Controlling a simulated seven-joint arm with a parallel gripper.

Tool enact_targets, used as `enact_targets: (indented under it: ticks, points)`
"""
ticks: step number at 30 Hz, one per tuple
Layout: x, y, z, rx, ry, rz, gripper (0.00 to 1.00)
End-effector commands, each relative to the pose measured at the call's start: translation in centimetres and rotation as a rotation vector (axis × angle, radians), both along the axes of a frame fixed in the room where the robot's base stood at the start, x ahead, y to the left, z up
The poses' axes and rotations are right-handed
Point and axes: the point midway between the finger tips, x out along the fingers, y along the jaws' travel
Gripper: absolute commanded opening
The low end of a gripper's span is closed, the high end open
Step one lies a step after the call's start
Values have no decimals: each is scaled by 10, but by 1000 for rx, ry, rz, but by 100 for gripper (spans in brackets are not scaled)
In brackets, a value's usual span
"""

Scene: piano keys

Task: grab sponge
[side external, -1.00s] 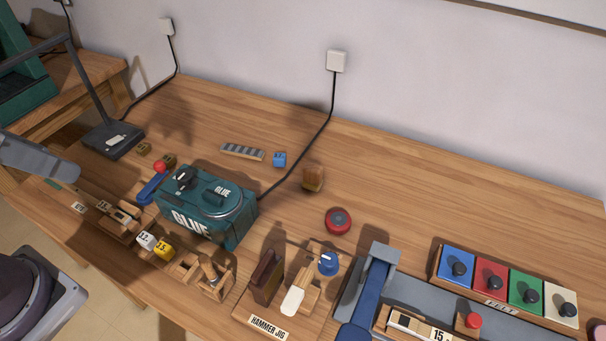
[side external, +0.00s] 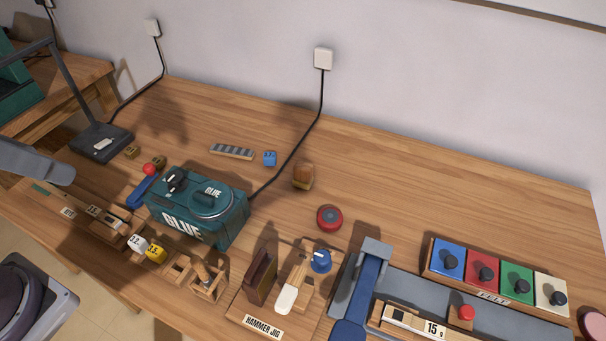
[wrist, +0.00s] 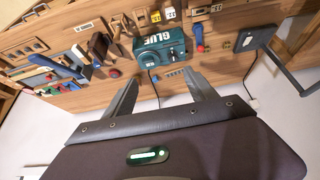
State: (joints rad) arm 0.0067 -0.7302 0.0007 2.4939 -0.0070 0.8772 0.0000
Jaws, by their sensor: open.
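I cannot pick out a sponge with certainty. A small brown and tan block (side external: 303,176) stands on the open tabletop behind the red round button (side external: 330,217); its material is unclear. A pink rounded thing (side external: 593,325) is cut off at the right edge of the side view, and I cannot tell what it is. My gripper (wrist: 161,77) shows in the wrist view with its two grey fingers wide apart and nothing held between them. It points across the table from above. The fingers do not show clearly in the side view.
A green glue box (side external: 198,207) stands left of centre. A lamp base (side external: 101,142), a blue cube (side external: 270,158) and a grey strip (side external: 232,152) lie behind. The hammer jig (side external: 262,325) and felt tray (side external: 497,294) fill the front. A black cord (side external: 300,150) crosses the table. The back right is clear.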

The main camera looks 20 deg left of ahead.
Motion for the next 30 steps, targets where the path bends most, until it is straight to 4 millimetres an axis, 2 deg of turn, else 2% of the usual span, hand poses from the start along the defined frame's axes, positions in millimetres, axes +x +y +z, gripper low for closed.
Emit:
enact_targets:
  ticks: [2, 5, 6, 8, 9, 11, 12, 14, 15, 18, 21, 24, 30]
  points:
    - [28, -10, 6, -29, -20, -19, 65]
    - [98, -36, 12, -99, -84, -46, 65]
    - [131, -49, 12, -128, -117, -48, 65]
    - [181, -70, 4, -163, -167, -42, 65]
    - [213, -84, -5, -181, -201, -33, 65]
    - [258, -104, -26, -194, -255, -13, 65]
    - [285, -117, -45, -194, -292, 3, 65]
    - [321, -135, -78, -181, -352, 25, 65]
    - [340, -146, -102, -164, -395, 40, 65]
    - [368, -165, -163, -100, -500, 60, 65]
    - [376, -174, -208, -37, -591, 60, 65]
    - [376, -177, -233, 6, -652, 53, 65]
    - [376, -177, -266, 22, -678, 50, 65]
